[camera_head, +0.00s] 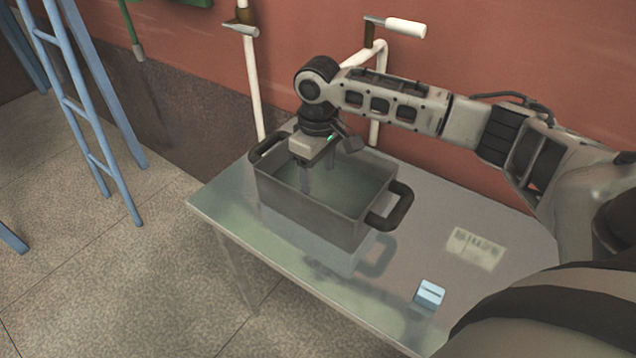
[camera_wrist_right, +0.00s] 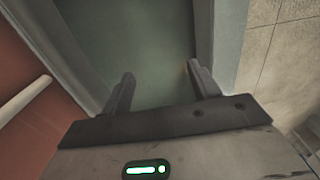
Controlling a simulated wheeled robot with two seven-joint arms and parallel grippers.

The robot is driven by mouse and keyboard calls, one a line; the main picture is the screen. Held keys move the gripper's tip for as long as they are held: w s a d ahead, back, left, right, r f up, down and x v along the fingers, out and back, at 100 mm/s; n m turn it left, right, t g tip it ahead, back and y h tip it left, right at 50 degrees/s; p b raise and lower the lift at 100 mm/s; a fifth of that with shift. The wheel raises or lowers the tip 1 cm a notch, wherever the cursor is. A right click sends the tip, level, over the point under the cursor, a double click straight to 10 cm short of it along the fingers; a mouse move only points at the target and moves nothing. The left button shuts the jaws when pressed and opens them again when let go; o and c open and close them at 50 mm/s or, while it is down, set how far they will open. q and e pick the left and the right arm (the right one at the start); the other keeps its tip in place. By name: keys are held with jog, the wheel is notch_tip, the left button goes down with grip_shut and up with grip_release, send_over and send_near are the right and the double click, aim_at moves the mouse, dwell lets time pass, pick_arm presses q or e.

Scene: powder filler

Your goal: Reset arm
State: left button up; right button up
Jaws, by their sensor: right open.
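My right arm reaches in from the right in the head view. My right gripper (camera_head: 318,181) points down inside the opening of a grey rectangular bin with dark side handles (camera_head: 312,218). In the right wrist view the two fingers (camera_wrist_right: 160,85) are spread apart with nothing between them. The bin's greenish inside (camera_wrist_right: 140,40) lies below them, and its wall (camera_wrist_right: 215,35) runs to the right of the fingers. I see no object held. My left gripper is not in view.
The bin stands on a shiny metal table (camera_head: 400,285). A small light-blue block (camera_head: 430,293) and a pale label (camera_head: 476,248) are at the table's right part. White pipes (camera_head: 252,85) run along the red wall behind. A blue ladder (camera_head: 90,110) stands at the left.

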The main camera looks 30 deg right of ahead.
jog(key=shift+r, duration=0.75)
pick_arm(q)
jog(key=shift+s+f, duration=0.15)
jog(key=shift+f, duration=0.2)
